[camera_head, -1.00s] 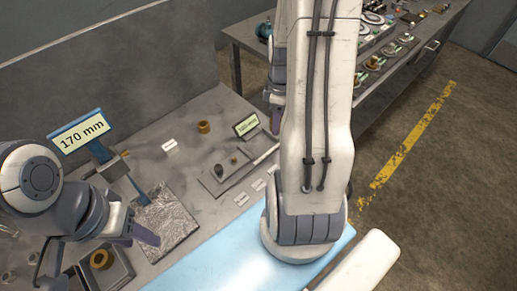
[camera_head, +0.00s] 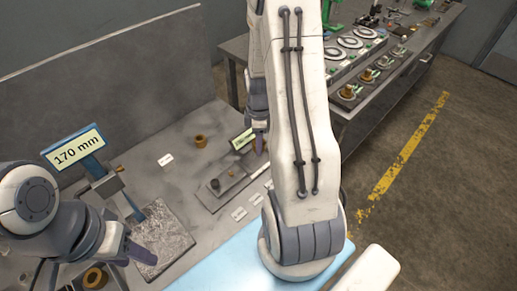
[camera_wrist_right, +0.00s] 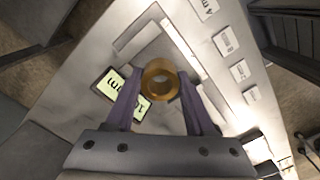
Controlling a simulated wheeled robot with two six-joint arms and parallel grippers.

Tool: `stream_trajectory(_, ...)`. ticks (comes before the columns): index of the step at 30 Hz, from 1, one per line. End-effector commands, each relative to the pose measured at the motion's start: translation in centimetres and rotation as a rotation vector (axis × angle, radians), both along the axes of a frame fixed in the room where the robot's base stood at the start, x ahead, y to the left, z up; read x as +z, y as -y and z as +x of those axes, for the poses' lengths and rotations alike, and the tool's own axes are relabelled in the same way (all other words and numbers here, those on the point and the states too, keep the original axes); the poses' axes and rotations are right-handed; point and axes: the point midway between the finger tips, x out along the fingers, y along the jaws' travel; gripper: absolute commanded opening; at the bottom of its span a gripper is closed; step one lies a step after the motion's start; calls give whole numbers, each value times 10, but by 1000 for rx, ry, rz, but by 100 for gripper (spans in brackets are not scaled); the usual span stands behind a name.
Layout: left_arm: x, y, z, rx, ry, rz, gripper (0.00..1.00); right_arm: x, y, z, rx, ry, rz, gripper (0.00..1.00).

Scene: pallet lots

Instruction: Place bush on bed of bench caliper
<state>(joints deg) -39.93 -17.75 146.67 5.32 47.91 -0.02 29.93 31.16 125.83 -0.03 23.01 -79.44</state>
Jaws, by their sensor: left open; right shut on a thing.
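My right gripper (camera_wrist_right: 160,95) is shut on a brass ring-shaped bush (camera_wrist_right: 160,79), held between its purple fingers. In the head view this gripper hangs by the small green display of the bench caliper, largely hidden by my right arm. The caliper's flat grey bed (camera_head: 226,188) lies on the bench with small dark parts on it. In the right wrist view the display (camera_wrist_right: 122,92) is partly behind a finger, and the bush appears above the caliper, apparently not touching it. My left gripper (camera_head: 128,252) is open and empty at the left, near a rough grey plate.
Another brass bush (camera_head: 200,141) stands on the bench behind the caliper. One more (camera_head: 94,278) sits in a tray at lower left. A gauge with a "170 mm" display (camera_head: 77,150) stands at left. Small white labels (camera_head: 239,213) lie in front of the caliper.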

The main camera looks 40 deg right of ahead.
Motion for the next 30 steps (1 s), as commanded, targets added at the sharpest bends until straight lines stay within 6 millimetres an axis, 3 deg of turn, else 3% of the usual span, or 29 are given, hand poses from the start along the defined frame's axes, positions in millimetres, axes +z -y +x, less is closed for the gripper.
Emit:
stream_trajectory(10,4,0,0,0,0,0,50,-39,-2,1,-2,-3,1,0)
stream_trajectory(22,1,0,0,0,0,0,50,-46,-1,2,-1,0,0,0)
stream_trajectory(23,2,0,0,0,0,0,50,-45,-1,2,-1,0,0,62)
stream_trajectory(24,2,0,0,0,0,0,50,-45,-1,2,-1,0,0,66)
stream_trajectory(30,2,0,0,0,0,0,50,-44,-1,2,-1,0,0,66)
